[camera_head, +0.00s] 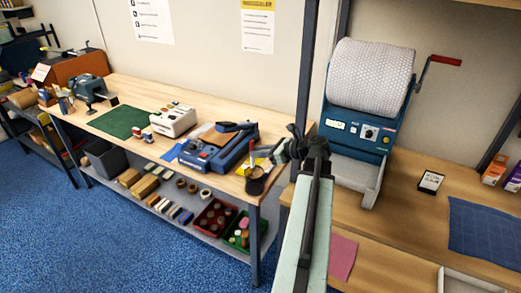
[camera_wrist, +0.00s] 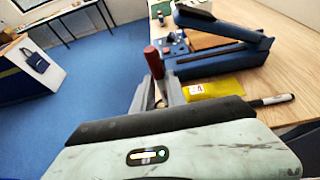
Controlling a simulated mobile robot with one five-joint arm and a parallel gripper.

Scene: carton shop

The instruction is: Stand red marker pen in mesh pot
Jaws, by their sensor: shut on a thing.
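My gripper (camera_wrist: 160,92) is shut on the red marker pen (camera_wrist: 153,62). In the wrist view the pen's red end stands up above the grey fingers, nearly upright. In the head view my gripper (camera_head: 283,152) is at the right end of the long bench, close to the dark mesh pot (camera_head: 255,186). A red upright thing (camera_head: 251,146) shows over the pot there and looks like the same pen. I cannot tell whether its lower end is inside the pot. The pot is hidden by my gripper in the wrist view.
A blue sealer (camera_head: 222,150) stands left of the pot, with a yellow sheet (camera_wrist: 225,86) beside it. A roll machine (camera_head: 365,110) stands on the right bench. Blue floor (camera_head: 110,225) lies in front.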

